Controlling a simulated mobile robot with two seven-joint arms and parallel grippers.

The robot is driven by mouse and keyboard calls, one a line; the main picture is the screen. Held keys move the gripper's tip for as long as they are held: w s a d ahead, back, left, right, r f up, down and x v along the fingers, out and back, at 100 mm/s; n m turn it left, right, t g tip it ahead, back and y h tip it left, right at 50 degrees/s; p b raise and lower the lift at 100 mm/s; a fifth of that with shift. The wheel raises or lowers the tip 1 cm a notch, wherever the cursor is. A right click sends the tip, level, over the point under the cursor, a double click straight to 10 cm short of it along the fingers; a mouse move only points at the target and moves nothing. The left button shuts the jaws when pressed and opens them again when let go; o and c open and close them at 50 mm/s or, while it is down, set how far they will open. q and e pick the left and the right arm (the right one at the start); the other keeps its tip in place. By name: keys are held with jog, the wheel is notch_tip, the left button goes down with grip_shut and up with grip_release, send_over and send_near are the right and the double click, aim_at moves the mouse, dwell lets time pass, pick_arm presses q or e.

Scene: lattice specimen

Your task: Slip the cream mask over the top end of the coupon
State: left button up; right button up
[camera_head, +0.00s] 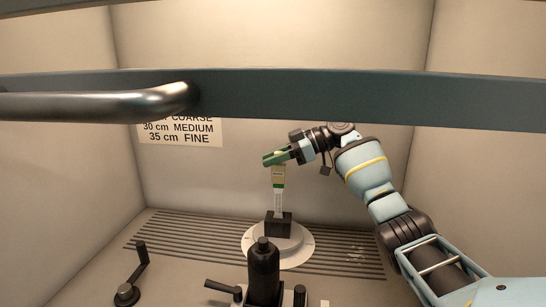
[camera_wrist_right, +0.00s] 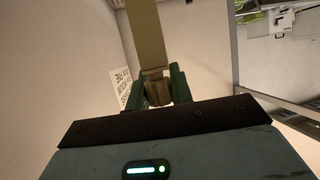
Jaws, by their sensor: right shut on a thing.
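The cream mask (camera_head: 278,172) is a small tan sleeve hanging below the green fingers of my right gripper (camera_head: 278,157), which is shut on it. In the right wrist view the tan mask (camera_wrist_right: 147,38) extends from between the fingers of the right gripper (camera_wrist_right: 157,85). The pale coupon (camera_head: 278,203) stands upright in a black block (camera_head: 288,226), directly below the mask and in line with it. A green band shows at the mask's lower edge. I cannot tell whether the coupon's top is inside the mask. My left gripper is not in view.
The block sits on a round white turntable (camera_head: 300,248) over a slatted floor (camera_head: 185,240). A black cylindrical fitting (camera_head: 263,268) stands in front, with a dark lever (camera_head: 140,262) at left. A dark bar (camera_head: 330,97) crosses the upper foreground. A printed sign (camera_head: 180,130) is on the back wall.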

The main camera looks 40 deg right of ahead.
jog(key=shift+f, duration=0.9)
jog(key=o, duration=1.5)
jog(key=v, duration=0.5)
